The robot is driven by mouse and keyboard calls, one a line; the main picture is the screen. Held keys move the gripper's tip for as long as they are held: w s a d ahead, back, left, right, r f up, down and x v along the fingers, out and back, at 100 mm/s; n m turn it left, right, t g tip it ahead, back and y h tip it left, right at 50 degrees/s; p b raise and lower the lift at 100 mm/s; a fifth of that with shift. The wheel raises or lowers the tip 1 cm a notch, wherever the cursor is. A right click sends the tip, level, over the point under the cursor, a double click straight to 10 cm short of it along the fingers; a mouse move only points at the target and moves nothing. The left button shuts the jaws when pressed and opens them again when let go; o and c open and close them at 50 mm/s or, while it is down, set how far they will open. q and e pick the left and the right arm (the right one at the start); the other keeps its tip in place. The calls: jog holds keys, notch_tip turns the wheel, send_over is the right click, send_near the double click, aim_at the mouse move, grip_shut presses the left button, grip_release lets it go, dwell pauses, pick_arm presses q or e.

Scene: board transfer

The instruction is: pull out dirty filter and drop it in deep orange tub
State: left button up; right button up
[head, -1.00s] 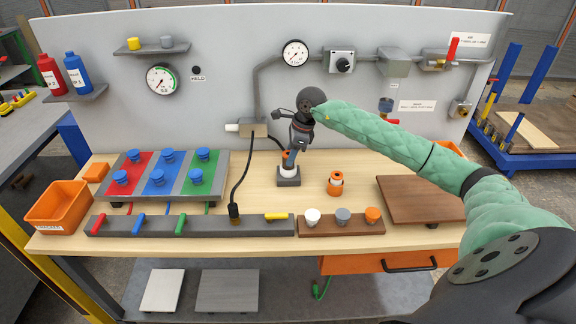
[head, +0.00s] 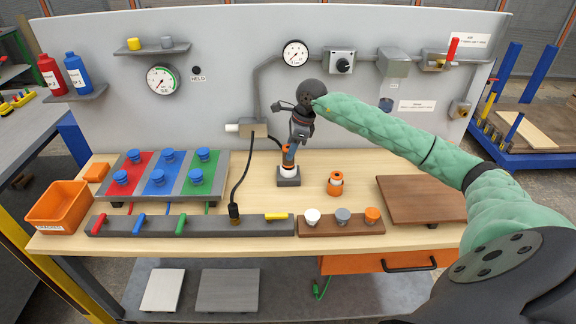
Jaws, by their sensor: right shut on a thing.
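My right gripper (head: 289,157) points down at a small dark square holder (head: 288,182) near the back middle of the table. It is shut on an orange-and-white filter (head: 287,169) that stands upright in the holder. The jaws hide part of its top. A second orange-and-white cylinder (head: 335,184) stands apart on the table to the right. A deep orange tub (head: 58,208) with a white label stands at the table's left end and looks empty. My left gripper is out of view.
A shallow orange tray (head: 97,173) lies behind the tub. Between tub and holder are red, blue and green panels with blue knobs (head: 158,177). A dark strip (head: 200,225) lies in front. A black cable (head: 242,175) hangs left of the holder.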

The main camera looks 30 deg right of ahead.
aim_at(286, 147)
jog(key=shift+r, duration=0.35)
jog(key=shift+r+p, duration=0.4)
jog(key=shift+r, duration=1.75)
